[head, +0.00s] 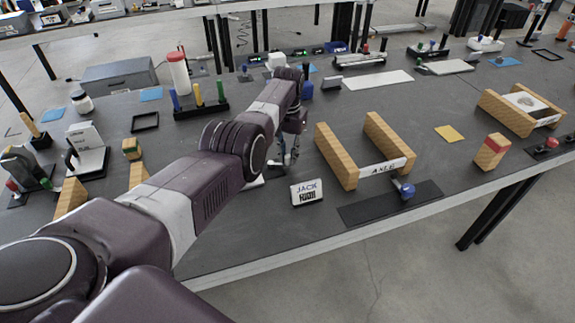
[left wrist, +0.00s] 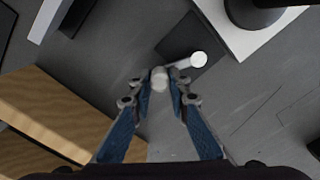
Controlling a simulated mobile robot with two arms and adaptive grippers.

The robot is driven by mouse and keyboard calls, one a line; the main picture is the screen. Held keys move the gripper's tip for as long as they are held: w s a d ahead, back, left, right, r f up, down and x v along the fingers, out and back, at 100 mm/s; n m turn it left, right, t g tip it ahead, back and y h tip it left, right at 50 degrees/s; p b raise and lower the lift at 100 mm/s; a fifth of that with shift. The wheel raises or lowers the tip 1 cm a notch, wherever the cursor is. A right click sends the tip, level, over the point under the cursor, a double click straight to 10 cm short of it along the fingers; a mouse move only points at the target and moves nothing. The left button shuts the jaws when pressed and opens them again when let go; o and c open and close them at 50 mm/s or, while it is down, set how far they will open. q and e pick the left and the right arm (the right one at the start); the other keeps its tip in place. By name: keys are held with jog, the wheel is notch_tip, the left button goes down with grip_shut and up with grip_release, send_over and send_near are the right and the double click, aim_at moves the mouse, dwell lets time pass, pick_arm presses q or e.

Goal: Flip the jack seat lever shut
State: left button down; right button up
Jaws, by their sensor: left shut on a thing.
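My left gripper (head: 285,162) reaches down to the table just behind the small JACK sign (head: 306,192). In the left wrist view the left gripper (left wrist: 161,88) has its two blue-padded fingers closed around the rounded grey end of the jack seat lever (left wrist: 181,65). The light lever arm runs from the fingertips to a round white end (left wrist: 199,59) over a dark square plate (left wrist: 188,43). In the head view the arm and gripper hide most of the lever, so its angle there cannot be told. My right gripper is not in view.
A wooden two-rail stand labelled AXLE (head: 381,171) is right of the gripper. A blue-knobbed lever (head: 403,188) sits on a dark strip in front of it. A white-based fixture (left wrist: 262,20) stands close by in the wrist view. The table's front edge (head: 330,247) is near.

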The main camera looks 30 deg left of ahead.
pick_arm(q)
jog(key=shift+w+a+n+b, duration=0.15)
jog(key=shift+w+n+b, duration=0.1)
jog(key=shift+n+b, duration=0.25)
jog(key=shift+r, duration=0.15)
jog(key=c, duration=1.8)
grip_release()
notch_tip(320, 180, up, 12)
jog(key=shift+f, duration=0.1)
